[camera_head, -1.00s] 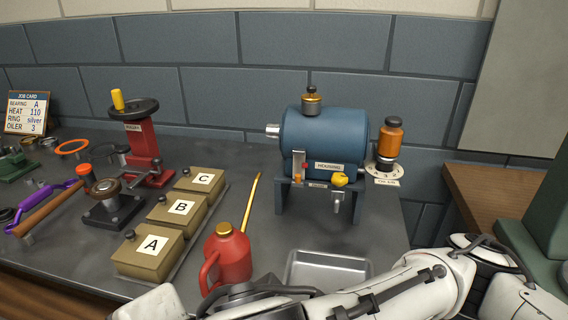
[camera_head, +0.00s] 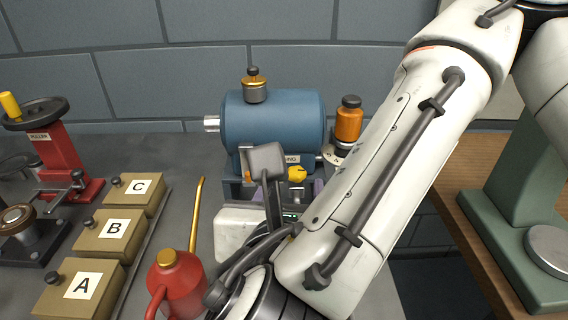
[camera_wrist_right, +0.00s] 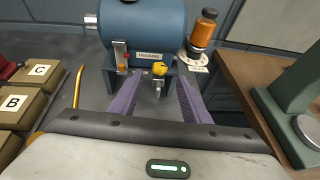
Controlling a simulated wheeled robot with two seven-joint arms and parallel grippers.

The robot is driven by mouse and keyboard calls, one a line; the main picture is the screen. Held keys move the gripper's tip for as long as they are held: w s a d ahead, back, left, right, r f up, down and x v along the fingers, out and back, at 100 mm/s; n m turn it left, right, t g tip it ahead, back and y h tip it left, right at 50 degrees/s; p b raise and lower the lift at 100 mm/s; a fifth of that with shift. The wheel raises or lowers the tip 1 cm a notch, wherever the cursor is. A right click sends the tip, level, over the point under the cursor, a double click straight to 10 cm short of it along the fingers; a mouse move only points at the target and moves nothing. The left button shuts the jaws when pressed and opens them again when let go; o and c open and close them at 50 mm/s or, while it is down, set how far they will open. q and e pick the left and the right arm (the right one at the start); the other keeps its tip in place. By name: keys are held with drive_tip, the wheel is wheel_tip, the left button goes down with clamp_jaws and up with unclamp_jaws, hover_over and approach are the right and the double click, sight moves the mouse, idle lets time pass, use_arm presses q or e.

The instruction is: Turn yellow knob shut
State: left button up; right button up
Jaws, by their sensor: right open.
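The yellow knob (camera_head: 297,173) sits on the lower front of the blue housing (camera_head: 272,120), partly hidden by my right wrist in the head view. In the right wrist view the yellow knob (camera_wrist_right: 159,68) shows clearly above a small grey spout. My right gripper (camera_wrist_right: 155,95) is open, its two purple fingers spread on either side below the knob, with nothing between them. The fingers appear apart from the knob. In the head view my right gripper (camera_head: 310,188) is mostly hidden by my own arm. My left gripper is not in view.
An orange oiler (camera_head: 349,120) stands right of the housing. A red oil can (camera_head: 177,285) with a long spout and tan boxes A, B and C (camera_head: 135,188) are at left. A wooden surface with a green stand (camera_head: 515,250) is at right.

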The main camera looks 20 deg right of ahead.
sight(296, 173)
drive_tip(key=x, duration=0.6)
drive_tip(key=shift+w+d+f, duration=0.15)
drive_tip(key=shift+w, duration=0.1)
drive_tip(key=c, duration=1)
drive_tip(key=shift+c, duration=0.2)
